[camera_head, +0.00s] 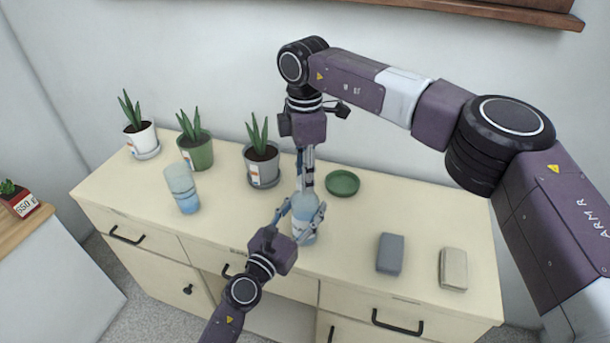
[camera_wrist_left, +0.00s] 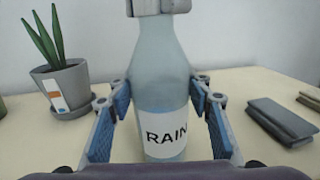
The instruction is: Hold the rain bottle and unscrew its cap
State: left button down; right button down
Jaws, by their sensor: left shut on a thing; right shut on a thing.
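The rain bottle (camera_head: 303,229) is pale blue and translucent, and looks upright on the cream cabinet top. Its white label reading RAIN faces me in the left wrist view (camera_wrist_left: 162,70). My left gripper (camera_head: 305,211) comes from the front, shut on the bottle's body with one finger on each side; its fingers also show in the left wrist view (camera_wrist_left: 160,98). My right gripper (camera_head: 305,187) points straight down from above and is shut on the cap at the bottle's top. The cap itself is hidden by the right fingers.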

jog(key=n, duration=0.6)
jog(key=shift+w+n, duration=0.1)
jog(key=shift+n, duration=0.3)
jog(key=n, duration=1.3)
jog(key=shift+d+r, duration=0.1)
jog(key=n, duration=1.7)
jog(key=shift+n, duration=0.4)
jog(key=n, duration=0.4)
jog(key=shift+n, duration=0.4)
jog(key=n, duration=0.5)
jog(key=shift+r, duration=0.1)
